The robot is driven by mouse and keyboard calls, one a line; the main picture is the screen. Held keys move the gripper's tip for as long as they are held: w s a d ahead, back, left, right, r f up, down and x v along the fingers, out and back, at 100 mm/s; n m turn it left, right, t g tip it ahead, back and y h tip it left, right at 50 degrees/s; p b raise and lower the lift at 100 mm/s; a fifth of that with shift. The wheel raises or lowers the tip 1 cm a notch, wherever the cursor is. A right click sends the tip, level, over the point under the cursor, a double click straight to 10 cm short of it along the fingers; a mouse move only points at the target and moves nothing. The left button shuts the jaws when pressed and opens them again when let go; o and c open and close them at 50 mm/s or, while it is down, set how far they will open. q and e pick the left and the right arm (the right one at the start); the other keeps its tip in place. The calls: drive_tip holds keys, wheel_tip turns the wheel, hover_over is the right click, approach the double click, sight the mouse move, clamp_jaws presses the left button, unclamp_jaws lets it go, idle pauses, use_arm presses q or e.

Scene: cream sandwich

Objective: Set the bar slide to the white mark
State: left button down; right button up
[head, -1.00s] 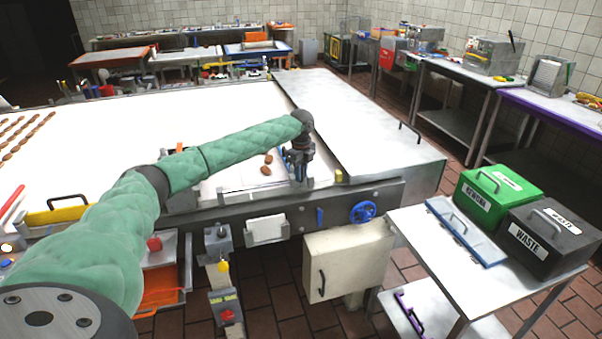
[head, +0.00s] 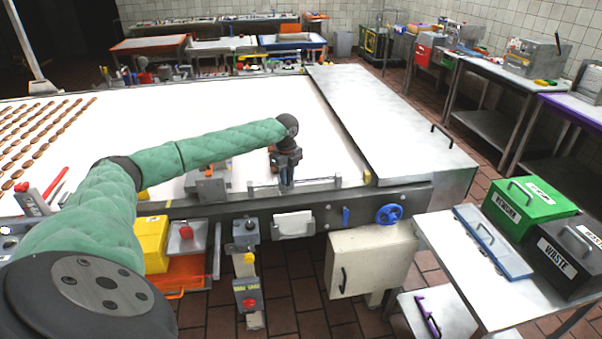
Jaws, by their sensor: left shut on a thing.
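The bar slide's rail (head: 318,183) is a thin metal bar along the near edge of the white conveyor. My left gripper (head: 287,184) points down at this rail, left of its right end, and is shut on a small part there. The gripper hides most of that part, so I cannot make out its shape. I cannot make out the white mark at this size. My right gripper is not in view.
A grey box (head: 208,184) stands on the conveyor edge left of my gripper. A blue handwheel (head: 389,214) and a white cabinet (head: 370,262) are below the edge at right. Rows of brown biscuits (head: 45,130) lie far left on the conveyor.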

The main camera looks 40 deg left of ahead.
use_arm(q)
drive_tip(key=shift+s+a, duration=0.45)
drive_tip(key=shift+s, duration=0.1)
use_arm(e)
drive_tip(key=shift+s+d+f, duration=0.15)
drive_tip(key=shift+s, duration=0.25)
use_arm(q)
drive_tip(key=c, duration=1.3)
unclamp_jaws()
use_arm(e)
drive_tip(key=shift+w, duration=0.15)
use_arm(q)
wheel_tip(320, 180, up, 8)
drive_tip(key=b, duration=0.3)
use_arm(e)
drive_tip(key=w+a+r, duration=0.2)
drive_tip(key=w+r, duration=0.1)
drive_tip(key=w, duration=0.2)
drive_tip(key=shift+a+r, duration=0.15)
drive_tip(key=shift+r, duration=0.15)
use_arm(q)
drive_tip(key=shift+f, duration=0.15)
